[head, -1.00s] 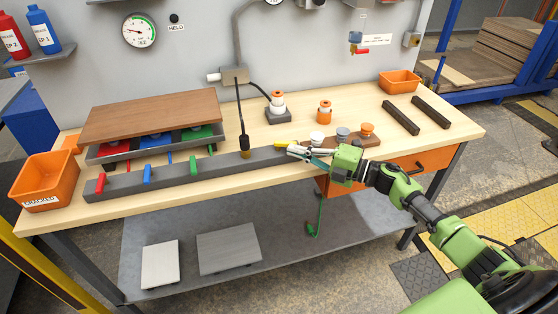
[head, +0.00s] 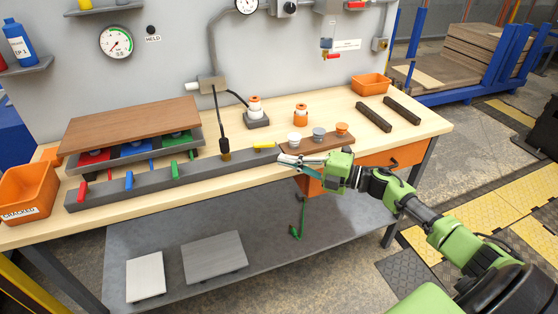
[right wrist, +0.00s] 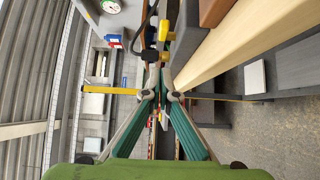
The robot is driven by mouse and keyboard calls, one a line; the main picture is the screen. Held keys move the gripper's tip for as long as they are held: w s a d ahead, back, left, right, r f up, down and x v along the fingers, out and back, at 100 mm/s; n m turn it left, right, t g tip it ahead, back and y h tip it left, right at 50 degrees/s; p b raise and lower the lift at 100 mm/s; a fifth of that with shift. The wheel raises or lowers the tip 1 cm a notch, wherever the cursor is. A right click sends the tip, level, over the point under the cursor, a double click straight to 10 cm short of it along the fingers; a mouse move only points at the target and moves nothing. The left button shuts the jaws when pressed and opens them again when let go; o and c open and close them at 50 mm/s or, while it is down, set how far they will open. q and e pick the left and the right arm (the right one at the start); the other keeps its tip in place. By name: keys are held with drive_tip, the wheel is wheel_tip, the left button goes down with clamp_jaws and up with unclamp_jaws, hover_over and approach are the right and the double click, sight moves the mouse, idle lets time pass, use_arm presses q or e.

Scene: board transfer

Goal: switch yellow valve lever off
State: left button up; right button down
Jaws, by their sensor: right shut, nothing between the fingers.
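The yellow valve lever (head: 265,145) lies sideways along the top of the grey bar (head: 140,183), near its right end. Red (head: 82,192), blue (head: 129,180) and green (head: 175,169) levers stand out of the same bar to its left. My right gripper (head: 282,161) is shut and empty. Its fingertips are just in front of and to the right of the yellow lever, with a small gap in the picture. In the right wrist view its tips (right wrist: 161,97) converge in the middle. My left gripper is not in view.
A brown block with several knobs (head: 318,142) sits just behind my right gripper. An orange bin (head: 24,190) stands at the table's left end.

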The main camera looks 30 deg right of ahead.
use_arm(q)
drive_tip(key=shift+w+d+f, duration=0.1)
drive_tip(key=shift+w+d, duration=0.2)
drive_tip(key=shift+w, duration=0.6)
use_arm(e)
drive_tip(key=s+d, duration=0.4)
drive_tip(key=d, duration=0.1)
drive_tip(key=shift+d+f, duration=0.15)
drive_tip(key=shift+d, duration=0.25)
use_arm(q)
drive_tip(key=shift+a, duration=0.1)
